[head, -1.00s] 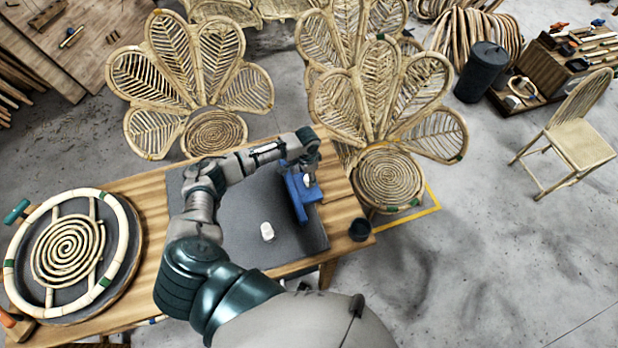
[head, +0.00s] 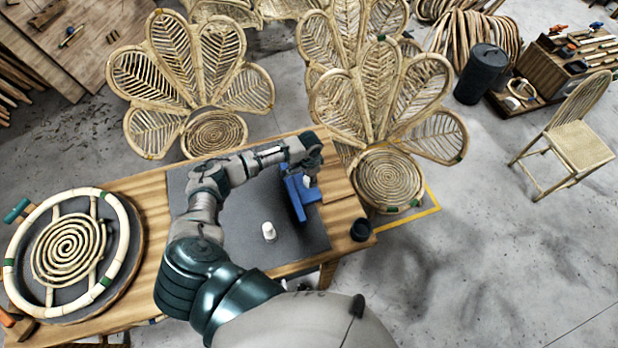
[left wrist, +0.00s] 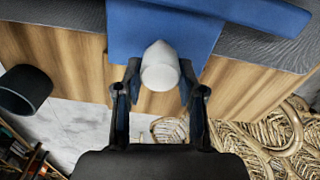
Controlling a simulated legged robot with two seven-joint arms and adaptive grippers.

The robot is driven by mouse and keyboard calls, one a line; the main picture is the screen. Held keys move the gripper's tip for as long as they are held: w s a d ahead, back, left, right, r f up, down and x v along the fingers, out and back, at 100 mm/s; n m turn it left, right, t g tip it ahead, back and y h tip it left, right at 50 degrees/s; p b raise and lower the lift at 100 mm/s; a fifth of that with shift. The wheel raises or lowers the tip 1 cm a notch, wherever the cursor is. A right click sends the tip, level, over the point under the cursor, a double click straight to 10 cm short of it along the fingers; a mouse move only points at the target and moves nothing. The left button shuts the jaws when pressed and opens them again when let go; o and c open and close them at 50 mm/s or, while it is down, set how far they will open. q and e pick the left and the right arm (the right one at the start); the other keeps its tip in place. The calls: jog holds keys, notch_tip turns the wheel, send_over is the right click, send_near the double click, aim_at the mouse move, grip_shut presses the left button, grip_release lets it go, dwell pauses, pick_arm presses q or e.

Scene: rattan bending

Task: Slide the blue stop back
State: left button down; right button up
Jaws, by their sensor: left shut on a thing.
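The blue stop (head: 296,197) lies at the right side of the dark grey mat on the wooden bench. A white rounded knob (head: 307,182) stands on it. My left gripper (head: 308,168) is over the far end of the stop. In the left wrist view the blue stop (left wrist: 170,30) fills the top middle. The white knob (left wrist: 160,68) sits between the two dark fingers of my left gripper (left wrist: 160,82), which is shut on it. The gripper partly hides the stop's far end in the head view. My right gripper is not in view.
A small white piece (head: 269,231) stands on the grey mat (head: 245,245) left of the stop. A round rattan frame (head: 70,250) lies at the left. Rattan chairs (head: 390,180) stand just behind the bench.

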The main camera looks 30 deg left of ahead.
pick_arm(q)
jog(key=shift+d+f, duration=0.1)
jog(key=shift+f, duration=0.25)
jog(key=w+d+b, duration=0.2)
jog(key=w+d, duration=0.2)
jog(key=w+d+b, duration=0.2)
jog(key=w+d, duration=0.2)
jog(key=w, duration=0.1)
jog(key=shift+w+d+f+b, duration=0.15)
jog(key=shift+d+f+b, duration=0.05)
jog(key=shift+d+b, duration=0.15)
jog(key=shift+a+r, duration=0.1)
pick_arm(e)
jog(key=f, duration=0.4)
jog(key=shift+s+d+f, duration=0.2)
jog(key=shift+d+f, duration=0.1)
pick_arm(q)
jog(key=c, duration=0.7)
grip_release()
jog(key=shift+w, duration=0.3)
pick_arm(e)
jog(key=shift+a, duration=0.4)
pick_arm(q)
jog(key=shift+r, duration=0.1)
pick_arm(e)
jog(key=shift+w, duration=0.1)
